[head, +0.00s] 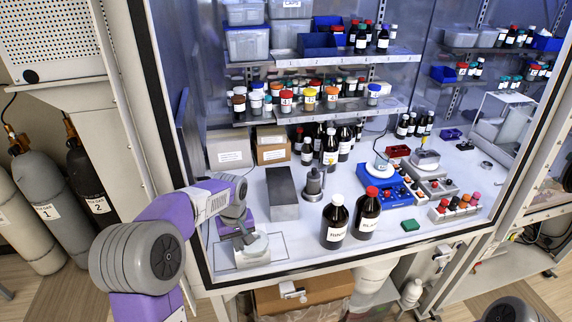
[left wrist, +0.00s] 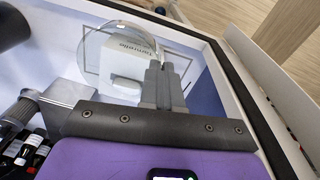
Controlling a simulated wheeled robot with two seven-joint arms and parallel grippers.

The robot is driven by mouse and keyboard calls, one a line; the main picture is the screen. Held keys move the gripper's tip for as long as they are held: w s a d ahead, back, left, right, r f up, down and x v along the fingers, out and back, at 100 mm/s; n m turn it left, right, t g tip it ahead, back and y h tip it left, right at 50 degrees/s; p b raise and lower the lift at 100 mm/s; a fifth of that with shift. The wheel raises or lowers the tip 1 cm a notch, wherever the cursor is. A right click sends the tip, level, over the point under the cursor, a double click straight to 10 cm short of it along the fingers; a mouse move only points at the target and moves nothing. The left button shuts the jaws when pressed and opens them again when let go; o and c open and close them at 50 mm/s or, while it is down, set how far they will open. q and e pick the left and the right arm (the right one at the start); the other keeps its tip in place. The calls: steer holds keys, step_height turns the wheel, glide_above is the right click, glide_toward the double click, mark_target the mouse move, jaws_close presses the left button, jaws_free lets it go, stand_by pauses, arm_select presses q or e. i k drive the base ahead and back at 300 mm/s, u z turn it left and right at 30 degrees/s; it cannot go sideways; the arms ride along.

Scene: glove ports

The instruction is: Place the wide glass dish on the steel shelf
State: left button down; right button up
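The wide glass dish (head: 254,246) is clear and round, at the front left of the enclosure, over a small white device. The dish (left wrist: 92,40) also shows in the left wrist view, with lettering visible through it. My left gripper (head: 246,238) is at the dish. In the left wrist view its fingers (left wrist: 161,68) are close together at the dish's right rim and look shut on it. I cannot tell whether the dish touches the device. Steel shelves (head: 335,112) with bottles hang on the back wall. My right gripper is out of view.
A grey metal block (head: 283,193) stands just right of the dish. Two dark bottles (head: 335,221) (head: 368,213) and a dark metal stand (head: 314,184) are farther right. The enclosure's front frame (head: 206,262) runs close to my left arm.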

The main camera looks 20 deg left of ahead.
mark_target(281, 188)
steer(key=i, duration=1.05)
